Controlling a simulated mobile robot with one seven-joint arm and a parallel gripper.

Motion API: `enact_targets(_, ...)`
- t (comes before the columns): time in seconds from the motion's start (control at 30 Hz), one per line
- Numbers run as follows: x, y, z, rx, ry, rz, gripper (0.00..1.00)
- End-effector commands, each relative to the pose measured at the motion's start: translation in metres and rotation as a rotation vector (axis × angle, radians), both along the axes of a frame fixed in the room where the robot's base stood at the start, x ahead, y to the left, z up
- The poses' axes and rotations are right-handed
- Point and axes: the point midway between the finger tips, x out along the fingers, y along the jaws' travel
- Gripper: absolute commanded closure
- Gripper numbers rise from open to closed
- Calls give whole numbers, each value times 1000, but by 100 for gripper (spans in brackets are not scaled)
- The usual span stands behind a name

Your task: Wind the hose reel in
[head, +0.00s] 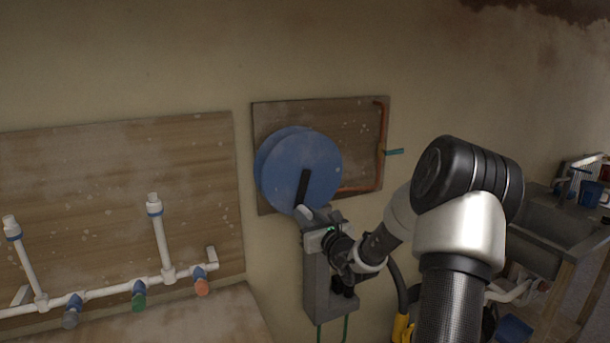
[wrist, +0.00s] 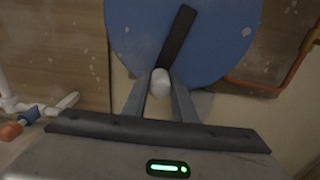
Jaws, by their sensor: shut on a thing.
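The blue hose reel (head: 322,165) is mounted on a wooden board on the wall. Its dark crank arm (head: 303,187) points down and slightly left from the hub. In the wrist view the reel (wrist: 222,45) fills the top, and the crank arm (wrist: 179,37) slants down to a pale rounded handle (wrist: 160,82). My gripper (wrist: 160,90) is shut on this handle, with one finger on each side of it. In the head view my gripper (head: 304,212) is at the reel's lower edge. I cannot make out the hose itself.
The reel's board (head: 350,125) carries a copper pipe (head: 381,145) with a teal lever (head: 394,152) at the right. A board with white pipes (head: 160,235) and coloured valves stands to the left. A sink bench (head: 555,222) is at the far right.

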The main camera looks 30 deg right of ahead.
Motion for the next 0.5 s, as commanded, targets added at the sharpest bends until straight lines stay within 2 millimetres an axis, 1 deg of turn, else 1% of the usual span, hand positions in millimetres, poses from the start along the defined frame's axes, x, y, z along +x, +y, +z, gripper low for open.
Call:
enact_targets(0.03,2,9,6,-4,-8,5,97)
enact_targets(0.17,2,20,10,-5,-9,3,97)
enact_targets(0.5,2,22,10,-5,-10,1,97)
